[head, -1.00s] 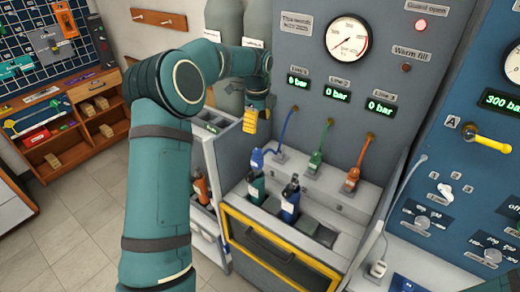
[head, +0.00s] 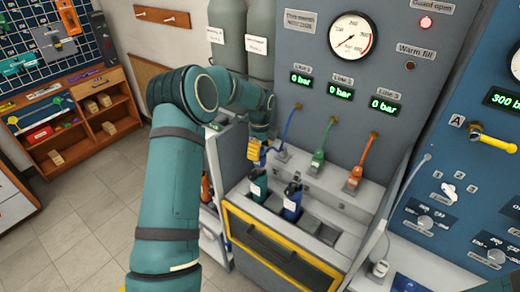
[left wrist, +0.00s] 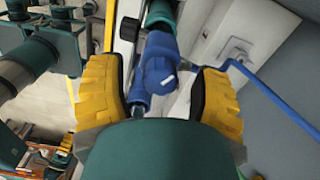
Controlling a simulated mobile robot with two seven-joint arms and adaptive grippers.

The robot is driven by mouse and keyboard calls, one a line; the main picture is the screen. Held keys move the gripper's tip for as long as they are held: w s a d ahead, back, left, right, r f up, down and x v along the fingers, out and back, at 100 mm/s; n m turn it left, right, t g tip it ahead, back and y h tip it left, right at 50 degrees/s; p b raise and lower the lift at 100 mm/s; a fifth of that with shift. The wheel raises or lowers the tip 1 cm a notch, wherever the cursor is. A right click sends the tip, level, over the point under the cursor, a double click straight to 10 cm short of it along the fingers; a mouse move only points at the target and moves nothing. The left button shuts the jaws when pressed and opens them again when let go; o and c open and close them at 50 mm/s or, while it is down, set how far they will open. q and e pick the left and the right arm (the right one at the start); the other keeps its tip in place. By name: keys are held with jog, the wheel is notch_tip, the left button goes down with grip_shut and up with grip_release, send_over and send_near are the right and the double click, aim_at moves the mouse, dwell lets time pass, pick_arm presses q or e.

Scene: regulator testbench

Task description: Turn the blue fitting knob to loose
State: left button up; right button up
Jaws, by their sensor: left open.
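The blue fitting knob (left wrist: 160,66) shows in the left wrist view, with a small white mark on its face. It lies between the two yellow fingers of my open left gripper (left wrist: 158,85), with a visible gap on both sides. In the head view, my left gripper (head: 254,150) is at the left end of the fitting row, over the blue fitting (head: 263,161), and partly hides it. A blue hose (left wrist: 270,90) runs to the right in the left wrist view. My right gripper is not in view.
Green (head: 318,158) and orange (head: 353,180) fittings with hoses stand to the right. The three line displays read 0 bar.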

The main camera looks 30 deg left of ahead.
pick_arm(q)
grip_shut()
jog(key=shift+n, duration=0.3)
jog(key=n, duration=1.1)
jog(key=shift+n+b, duration=0.3)
jog(key=shift+b, duration=0.05)
jog(key=n, duration=1.1)
jog(key=shift+n, duration=0.4)
